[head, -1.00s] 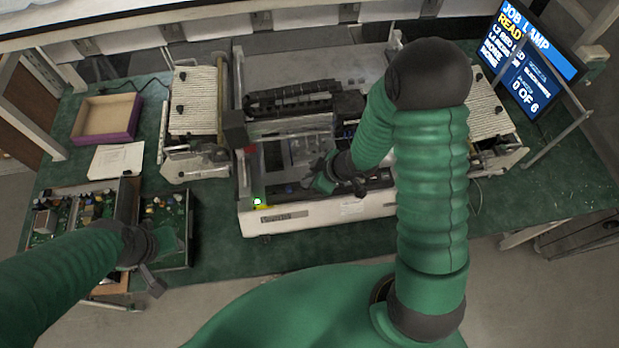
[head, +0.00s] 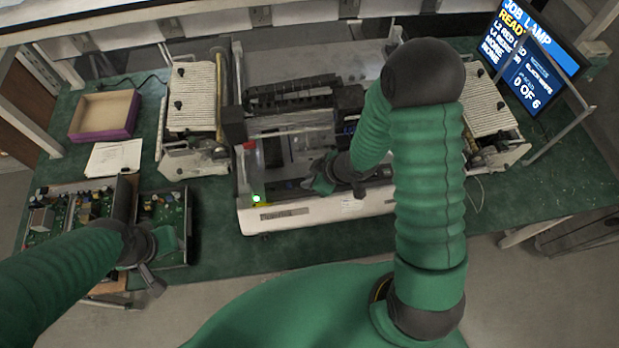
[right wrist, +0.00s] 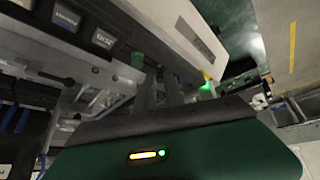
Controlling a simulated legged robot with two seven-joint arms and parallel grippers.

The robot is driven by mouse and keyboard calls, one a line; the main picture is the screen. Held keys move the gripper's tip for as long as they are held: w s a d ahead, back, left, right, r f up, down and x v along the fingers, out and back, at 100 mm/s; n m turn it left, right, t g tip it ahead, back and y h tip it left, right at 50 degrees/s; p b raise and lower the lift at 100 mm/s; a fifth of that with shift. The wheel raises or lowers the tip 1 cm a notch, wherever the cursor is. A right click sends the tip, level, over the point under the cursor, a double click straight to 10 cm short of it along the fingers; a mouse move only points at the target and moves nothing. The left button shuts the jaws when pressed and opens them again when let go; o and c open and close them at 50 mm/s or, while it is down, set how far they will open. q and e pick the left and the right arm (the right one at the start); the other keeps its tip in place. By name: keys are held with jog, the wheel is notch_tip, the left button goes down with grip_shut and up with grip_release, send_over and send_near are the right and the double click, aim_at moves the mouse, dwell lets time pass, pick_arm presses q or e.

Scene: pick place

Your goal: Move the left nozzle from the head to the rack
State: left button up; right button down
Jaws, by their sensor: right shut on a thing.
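My right gripper (head: 322,186) is low over the front of the white machine (head: 300,215), left of my right forearm. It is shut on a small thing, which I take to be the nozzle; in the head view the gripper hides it. The machine's dark head (head: 348,100) is on the gantry behind the gripper. I cannot make out the rack clearly. My left gripper (head: 152,280) hangs at the table's front edge near the circuit boards, its jaws unclear.
Ribbed feeders (head: 193,97) flank the machine on the left, with more on the right (head: 490,105). A purple-edged box (head: 104,115), papers (head: 113,158) and circuit boards (head: 75,210) lie on the left. A screen (head: 527,60) stands at right. Green table (head: 225,245) is clear in front.

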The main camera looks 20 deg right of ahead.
jog(key=c, duration=1.3)
grip_release()
jog(key=shift+c, duration=0.2)
jog(key=c, duration=0.4)
jog(key=shift+o, duration=0.2)
notch_tip(320, 180, up, 7)
jog(key=p, duration=0.7)
